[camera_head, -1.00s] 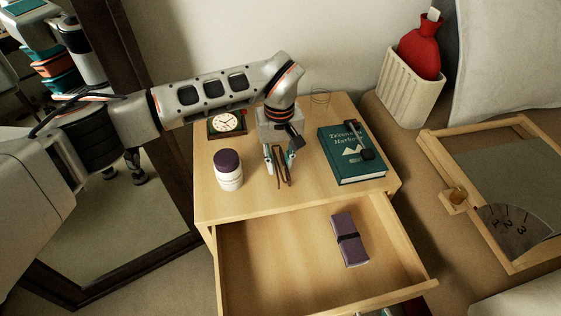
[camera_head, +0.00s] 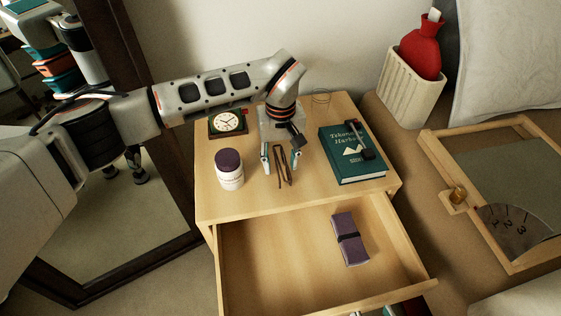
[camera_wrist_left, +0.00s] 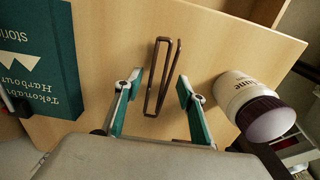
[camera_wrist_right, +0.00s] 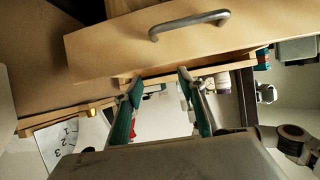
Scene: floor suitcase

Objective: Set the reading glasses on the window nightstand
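Brown folded reading glasses (camera_head: 283,168) are on the top of the wooden nightstand (camera_head: 225,206), near its front edge. My left gripper (camera_head: 280,162) is over them with its fingers spread. In the left wrist view the glasses (camera_wrist_left: 162,78) lie between the two teal-padded fingers, with a gap on each side. My right gripper (camera_wrist_right: 158,82) is open and empty, below a drawer front with a metal handle (camera_wrist_right: 188,22).
A white bottle with a purple lid (camera_head: 229,172) and a clock (camera_head: 229,122) stand left of the glasses. A green book (camera_head: 358,172) with a dark item on it lies right. The open drawer (camera_head: 290,255) holds a purple case (camera_head: 350,240).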

